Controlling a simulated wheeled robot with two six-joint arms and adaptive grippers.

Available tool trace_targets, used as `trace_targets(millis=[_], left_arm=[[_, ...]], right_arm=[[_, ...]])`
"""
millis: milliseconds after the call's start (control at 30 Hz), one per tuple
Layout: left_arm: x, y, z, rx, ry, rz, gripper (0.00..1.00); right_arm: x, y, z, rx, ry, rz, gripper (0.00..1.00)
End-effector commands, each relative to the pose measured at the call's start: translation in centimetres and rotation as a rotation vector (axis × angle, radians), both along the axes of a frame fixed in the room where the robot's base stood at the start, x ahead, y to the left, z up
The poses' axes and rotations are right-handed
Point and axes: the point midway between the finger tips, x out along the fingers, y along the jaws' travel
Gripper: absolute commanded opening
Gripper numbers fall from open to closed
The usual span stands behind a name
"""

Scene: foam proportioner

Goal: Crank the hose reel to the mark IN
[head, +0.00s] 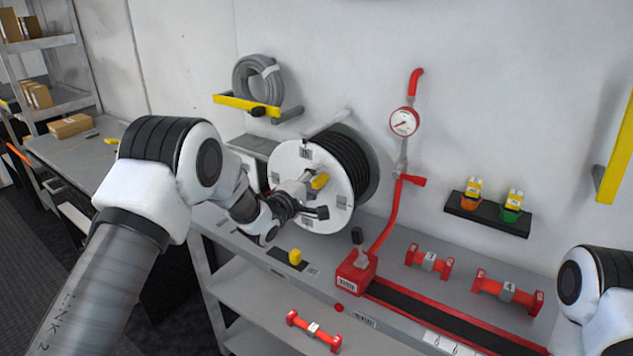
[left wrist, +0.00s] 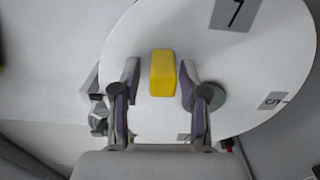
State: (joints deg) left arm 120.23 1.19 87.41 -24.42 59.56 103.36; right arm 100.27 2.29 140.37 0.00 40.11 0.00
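The hose reel (head: 294,160) has a white disc face with several small grey labels and black hose wound behind it. Its yellow crank knob (head: 319,182) stands out from the disc, right of its centre. My left gripper (head: 312,190) is at the knob. In the left wrist view the knob (left wrist: 162,73) sits between the two fingers of the gripper (left wrist: 160,82), with a small gap on each side. The labels read like numbers there; I cannot make out a mark IN. My right gripper is out of view; only part of that arm shows.
A red base (head: 356,273) with a red pipe and gauge (head: 404,121) stands right of the reel. Red dumbbell-shaped parts (head: 429,262) lie farther right. A grey hose coil (head: 258,80) hangs above.

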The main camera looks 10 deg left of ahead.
Motion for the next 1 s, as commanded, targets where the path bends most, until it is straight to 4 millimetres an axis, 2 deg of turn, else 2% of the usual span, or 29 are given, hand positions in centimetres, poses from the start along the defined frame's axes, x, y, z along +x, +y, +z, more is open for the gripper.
trace_targets(millis=[267,367,467,700,800,1000], left_arm=[[-0.1,0.0,-0.1,0.002,0.002,-0.001,0.48],[-0.8,0.3,-0.1,0.002,0.002,0.0,0.48],[-2.6,1.0,-0.1,0.001,0.005,0.0,0.48],[-8.4,3.1,-0.1,-0.001,0.005,0.001,0.48],[-10.1,3.8,-0.1,-0.002,0.004,0.002,0.48],[-11.3,4.1,-0.2,0.001,0.002,0.0,0.48]], right_arm=[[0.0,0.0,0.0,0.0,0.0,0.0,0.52],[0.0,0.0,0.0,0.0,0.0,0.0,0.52],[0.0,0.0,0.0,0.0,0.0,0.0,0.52],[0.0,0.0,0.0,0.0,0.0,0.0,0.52],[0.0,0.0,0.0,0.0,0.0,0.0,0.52],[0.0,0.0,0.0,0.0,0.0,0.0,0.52]])
